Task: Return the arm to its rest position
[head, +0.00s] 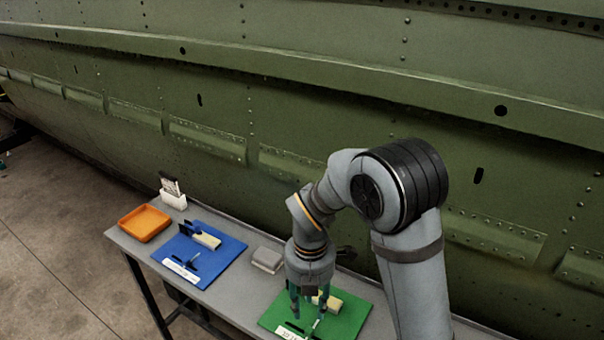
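My arm reaches down from the right side of the head view, bent at the elbow. My gripper (309,308) points downward over the green mat (350,318) at the front of the bench. Its fingers look apart, with a cream block (332,302) just beside or behind them. Small items lie on the mat under the fingers, partly hidden by them. I cannot tell whether the fingertips touch anything.
The grey bench (222,283) runs along the green fuselage (300,110). On it are a blue mat (225,257) with a cream block and tools, an orange tray (144,223), a white holder (173,200) and a grey box (267,260). The floor at left is clear.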

